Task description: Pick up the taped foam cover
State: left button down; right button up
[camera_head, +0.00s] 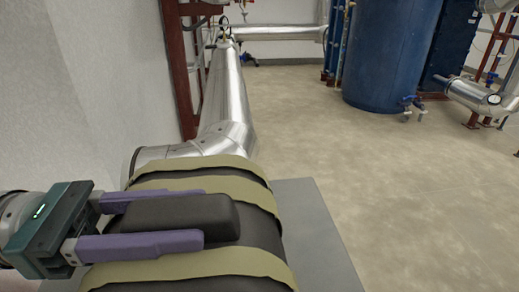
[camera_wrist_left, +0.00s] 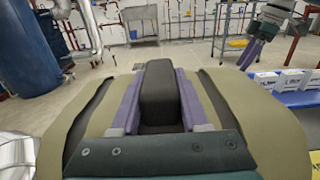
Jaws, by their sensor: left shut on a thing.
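The taped foam cover (camera_head: 262,232) is a dark, curved shell with tan tape bands and a raised dark block on top. It is at the lower left of the head view, by the near end of a silver pipe. It also fills the lower middle of the left wrist view (camera_wrist_left: 92,113). My left gripper (camera_head: 203,217) has purple fingers on both sides of the raised block (camera_wrist_left: 158,90) and is shut on it. The cover's underside is hidden. My right gripper (camera_wrist_left: 252,54) shows small at the upper right of the left wrist view, away from the cover; its opening is unclear.
The silver pipe (camera_head: 228,95) runs back along the left wall beside a red-brown post (camera_head: 180,75). A grey flat surface (camera_head: 315,235) lies right of the cover. A blue tank (camera_head: 390,55) stands farther back. White boxes (camera_wrist_left: 288,80) sit on a blue surface. The floor between is clear.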

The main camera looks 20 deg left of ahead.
pick_arm(q)
jog(key=shift+r, duration=0.15)
notch_tip(320, 180, up, 4)
jog(key=shift+f+p, duration=0.2)
jog(key=shift+p, duration=1)
jog(key=b+v, duration=0.1)
jog(key=v, duration=1.7)
jog(key=shift+f, duration=0.2)
jog(key=shift+s+d, duration=0.1)
